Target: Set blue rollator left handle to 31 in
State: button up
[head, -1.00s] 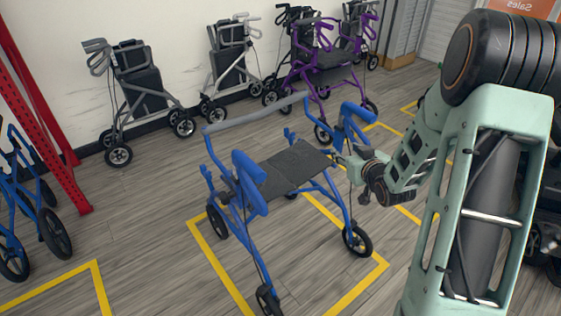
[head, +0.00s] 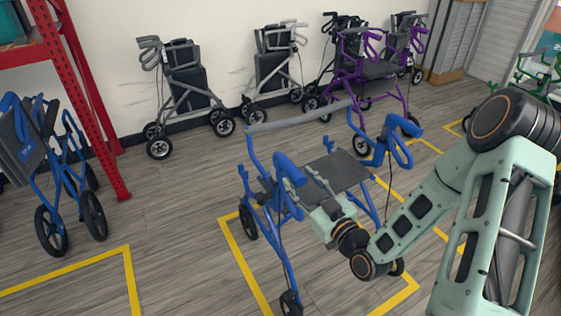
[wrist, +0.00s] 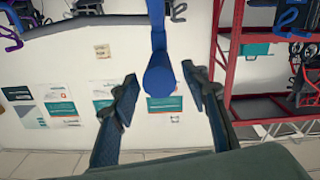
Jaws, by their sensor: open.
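The blue rollator (head: 281,240) stands in a yellow floor box in the head view, with a dark seat (head: 340,170) and a grey backrest bar (head: 298,116). Its picture-left handle (head: 287,163) has a thick blue grip, and its other handle (head: 400,150) is on the right. My gripper (head: 289,187) is at the picture-left handle, just under the grip. In the wrist view, the blue grip's round end (wrist: 159,80) lies between my two spread fingers (wrist: 160,90), with a gap on both sides. I see no height marking.
Another blue rollator (head: 62,180) stands at the left beside a red rack (head: 95,110). Grey, black and purple rollators (head: 370,75) line the back wall. Free floor lies left of the yellow box.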

aim_at(284, 161)
jog(key=x, duration=0.9)
jog(key=shift+w+a, duration=0.1)
jog(key=shift+w, duration=0.05)
jog(key=shift+c, duration=0.3)
grip_shut()
